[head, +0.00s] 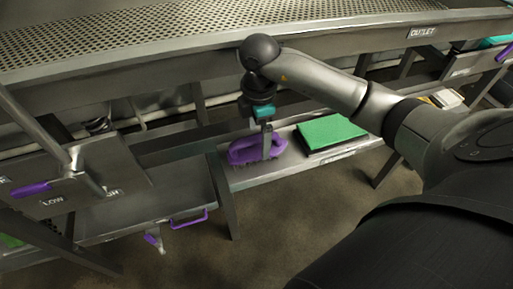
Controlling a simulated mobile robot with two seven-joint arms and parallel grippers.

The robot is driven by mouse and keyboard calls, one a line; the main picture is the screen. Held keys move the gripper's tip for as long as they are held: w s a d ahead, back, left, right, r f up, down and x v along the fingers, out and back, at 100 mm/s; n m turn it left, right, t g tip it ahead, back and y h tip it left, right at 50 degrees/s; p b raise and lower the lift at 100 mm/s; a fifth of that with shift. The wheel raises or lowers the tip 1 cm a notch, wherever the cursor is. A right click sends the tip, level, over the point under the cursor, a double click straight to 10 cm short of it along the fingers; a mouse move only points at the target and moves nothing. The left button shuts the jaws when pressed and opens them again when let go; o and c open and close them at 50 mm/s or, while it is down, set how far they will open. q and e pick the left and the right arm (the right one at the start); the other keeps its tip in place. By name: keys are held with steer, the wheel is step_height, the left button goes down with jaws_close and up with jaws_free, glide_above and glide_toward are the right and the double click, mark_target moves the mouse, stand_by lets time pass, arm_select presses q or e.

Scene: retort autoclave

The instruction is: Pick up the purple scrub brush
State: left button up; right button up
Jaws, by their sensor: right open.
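I cannot tell whether the fingers touch the brush. My left gripper is not in view.
A green pad (330,132) lies to the right of the brush on the same shelf. The perforated metal table (200,28) runs above. A metal tray with a purple handle (189,219) and a purple-handled lever (32,189) are at left.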

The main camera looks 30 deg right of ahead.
mark_target(257, 148)
steer(key=shift+w+f, duration=0.15)
steer(key=shift+f, duration=1.2)
steer(key=shift+w+f, duration=0.15)
steer(key=shift+f, duration=1.2)
steer(key=shift+c, duration=0.4)
steer(key=c, duration=1.4)
